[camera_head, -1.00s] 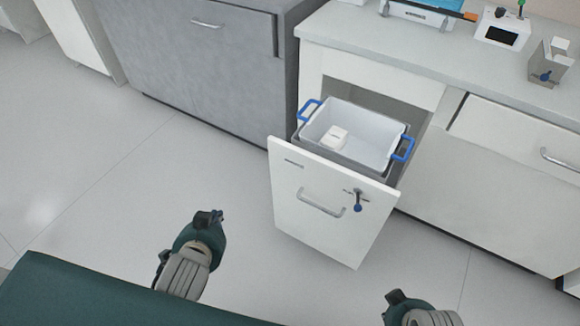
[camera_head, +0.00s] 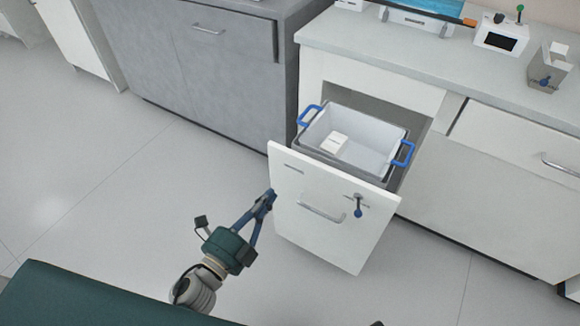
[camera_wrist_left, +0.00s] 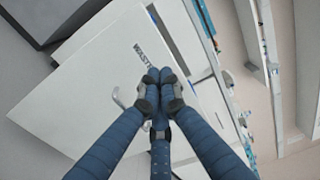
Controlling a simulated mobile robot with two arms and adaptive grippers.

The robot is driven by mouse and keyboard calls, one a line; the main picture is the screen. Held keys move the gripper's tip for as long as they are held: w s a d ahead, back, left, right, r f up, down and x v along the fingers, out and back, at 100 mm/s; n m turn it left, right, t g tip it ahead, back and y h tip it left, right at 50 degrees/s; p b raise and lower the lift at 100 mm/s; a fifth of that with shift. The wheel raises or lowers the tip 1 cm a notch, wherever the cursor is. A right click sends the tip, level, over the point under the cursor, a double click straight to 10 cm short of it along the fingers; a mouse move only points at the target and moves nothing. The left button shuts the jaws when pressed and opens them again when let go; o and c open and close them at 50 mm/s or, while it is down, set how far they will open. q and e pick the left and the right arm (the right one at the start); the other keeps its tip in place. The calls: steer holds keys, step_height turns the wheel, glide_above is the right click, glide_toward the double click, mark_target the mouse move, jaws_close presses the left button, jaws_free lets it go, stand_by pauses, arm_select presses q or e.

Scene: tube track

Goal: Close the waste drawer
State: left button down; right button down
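A white bin (camera_head: 368,148) with blue handles sits inside, holding a small white box (camera_head: 333,143). My left gripper (camera_head: 269,196) is at the left edge of the drawer front; whether it touches is unclear. In the wrist view its blue fingers (camera_wrist_left: 159,76) meet at the tips, with nothing visible between them.
A grey cabinet (camera_head: 190,75) stands left of the drawer. A closed white drawer (camera_head: 520,140) is to its right. The counter (camera_head: 420,65) above holds a small device (camera_head: 500,36) and a metal holder (camera_head: 548,68). The floor (camera_head: 110,190) in front is clear.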

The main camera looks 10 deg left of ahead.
mark_target(295, 160)
arm_select(q)
steer(key=x, duration=1.1)
steer(key=shift+w, duration=0.15)
arm_select(e)
steer(key=shift+s+f, duration=0.3)
steer(key=shift+f, duration=0.25)
arm_select(q)
steer(key=shift+w, duration=0.15)
arm_select(e)
steer(key=shift+d, duration=0.1)
